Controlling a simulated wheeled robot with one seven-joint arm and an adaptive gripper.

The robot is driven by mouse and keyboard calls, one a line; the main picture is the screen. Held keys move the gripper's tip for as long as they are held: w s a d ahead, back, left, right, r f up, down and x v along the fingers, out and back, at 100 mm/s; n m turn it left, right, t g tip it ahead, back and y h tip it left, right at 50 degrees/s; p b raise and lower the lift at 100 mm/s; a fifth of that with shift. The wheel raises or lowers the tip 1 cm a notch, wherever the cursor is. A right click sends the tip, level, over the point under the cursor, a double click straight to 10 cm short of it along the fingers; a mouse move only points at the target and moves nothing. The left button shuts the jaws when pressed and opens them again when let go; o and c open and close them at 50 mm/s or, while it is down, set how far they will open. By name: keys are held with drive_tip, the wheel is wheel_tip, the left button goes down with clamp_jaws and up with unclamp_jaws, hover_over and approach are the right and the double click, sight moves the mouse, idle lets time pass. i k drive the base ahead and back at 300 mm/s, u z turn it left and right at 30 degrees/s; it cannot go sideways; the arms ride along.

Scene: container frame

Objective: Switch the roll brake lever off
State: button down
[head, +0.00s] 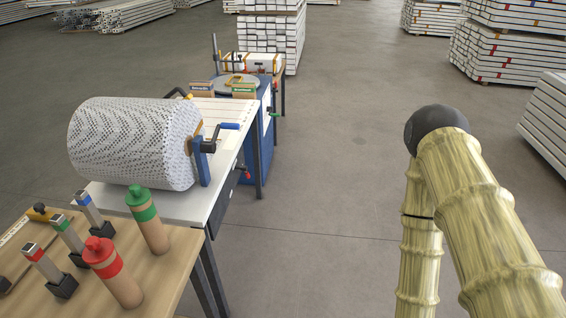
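A large white roll with a dark speckled pattern (135,143) lies across the white table (228,172) at left. A blue upright bracket (202,168) stands at its right end. A dark crank with a blue handle (229,126) sticks out to the right there. A green-ended lever (274,114) sits farther back on the blue cabinet. I cannot tell for certain which one is the roll brake lever, or its setting. My arm is at right, well apart from the table; my gripper is not in view.
A wooden table (170,275) at front left holds red and green capped cylinders and several stamp-like blocks. A blue cabinet (262,140) stands behind the white table. Stacked white profiles (270,38) stand at the back. The grey floor (330,190) between table and arm is clear.

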sight(242, 168)
drive_tip(key=u, duration=0.05)
drive_tip(key=i, duration=0.95)
drive_tip(key=u, duration=0.45)
